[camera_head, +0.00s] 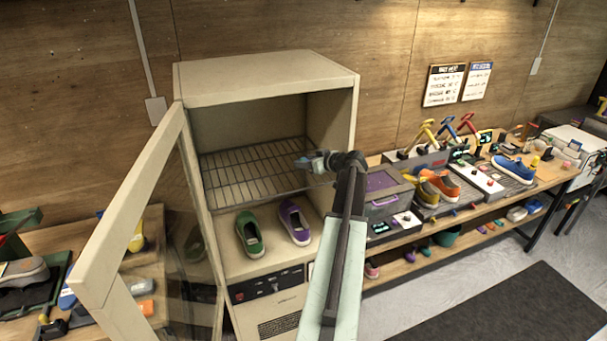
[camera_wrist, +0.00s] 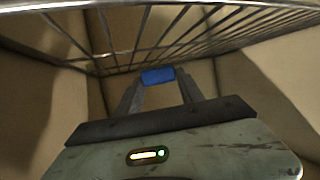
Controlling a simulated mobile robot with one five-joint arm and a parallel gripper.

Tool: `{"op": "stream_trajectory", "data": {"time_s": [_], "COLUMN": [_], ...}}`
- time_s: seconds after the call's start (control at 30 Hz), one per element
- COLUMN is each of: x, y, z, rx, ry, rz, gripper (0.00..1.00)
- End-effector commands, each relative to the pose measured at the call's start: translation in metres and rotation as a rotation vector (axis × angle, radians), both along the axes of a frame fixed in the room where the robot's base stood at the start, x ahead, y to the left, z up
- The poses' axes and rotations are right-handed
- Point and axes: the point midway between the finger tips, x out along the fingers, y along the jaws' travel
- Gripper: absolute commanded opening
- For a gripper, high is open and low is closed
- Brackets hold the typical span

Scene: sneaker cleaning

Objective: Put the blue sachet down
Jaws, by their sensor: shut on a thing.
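My gripper (camera_head: 310,162) is shut on the blue sachet (camera_wrist: 157,76), which sits between the two fingertips (camera_wrist: 158,80) in the wrist view. In the head view the sachet (camera_head: 302,161) is a small bluish patch at the mouth of the open cream cabinet (camera_head: 262,90), over the right part of the wire rack (camera_head: 245,178). In the wrist view the rack (camera_wrist: 200,35) runs across the top of the picture, close to the sachet. I cannot tell whether the sachet touches the rack.
A green shoe (camera_head: 250,233) and a purple shoe (camera_head: 294,222) stand on the cabinet floor below the rack. The glass door (camera_head: 130,205) is swung open to the left. A workbench with shoes and a purple-lidded box (camera_head: 383,182) is to the right.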

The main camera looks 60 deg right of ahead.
Motion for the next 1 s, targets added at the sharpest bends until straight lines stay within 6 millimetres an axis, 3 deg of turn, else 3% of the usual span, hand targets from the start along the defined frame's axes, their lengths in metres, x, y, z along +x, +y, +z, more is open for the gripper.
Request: {"op": "stream_trajectory", "data": {"time_s": [0.03,0.13,0.5,0.53,0.6,1.0], "x": [0.000,0.000,0.001,0.001,0.001,-0.002], "y": [0.000,0.000,0.001,0.001,0.001,0.002], "z": [-0.017,-0.032,-0.032,-0.032,-0.031,-0.024], "rx": [0.000,0.000,0.000,-0.001,-0.001,0.000], "ry": [0.000,0.000,0.000,0.000,0.000,0.000], "rz": [0.000,0.000,0.001,0.001,0.001,0.001], "gripper": [0.06,0.06,0.06,0.47,0.66,0.66]}}
